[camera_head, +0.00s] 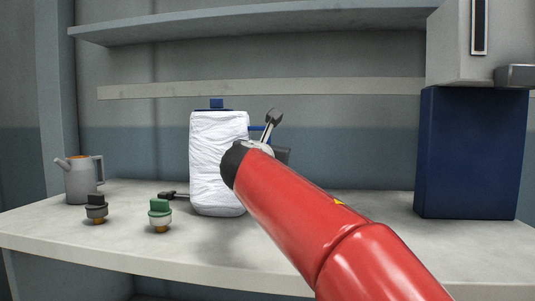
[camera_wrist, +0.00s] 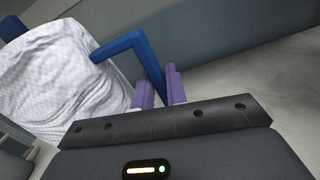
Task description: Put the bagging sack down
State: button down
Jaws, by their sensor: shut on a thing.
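The bagging sack (camera_head: 218,165) is a white, crinkled, upright block with blue parts at its top and side. It stands out above the counter (camera_head: 300,255) in the head view, left of my red arm. I cannot tell whether its base touches the counter. The wrist view shows the sack (camera_wrist: 60,75) at the left, with its bent blue handle (camera_wrist: 125,45) reaching between the purple fingers of my gripper (camera_wrist: 160,88). My gripper is shut on this handle.
A grey kettle (camera_head: 82,180) and two small capped pieces, one dark (camera_head: 96,208) and one green-topped (camera_head: 160,213), stand at the left. A blue box (camera_head: 470,155) stands at the right under a grey unit (camera_head: 462,50). A shelf (camera_head: 250,25) crosses above.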

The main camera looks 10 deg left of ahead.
jog(key=c, duration=1.4)
grip_release()
jog(key=shift+f, duration=0.1)
jog(key=shift+s, duration=0.1)
jog(key=s, duration=1.1)
jog(key=shift+s+a+b, duration=0.2)
jog(key=shift+s+b, duration=0.2)
jog(key=shift+b, duration=0.05)
jog(key=shift+s, duration=0.1)
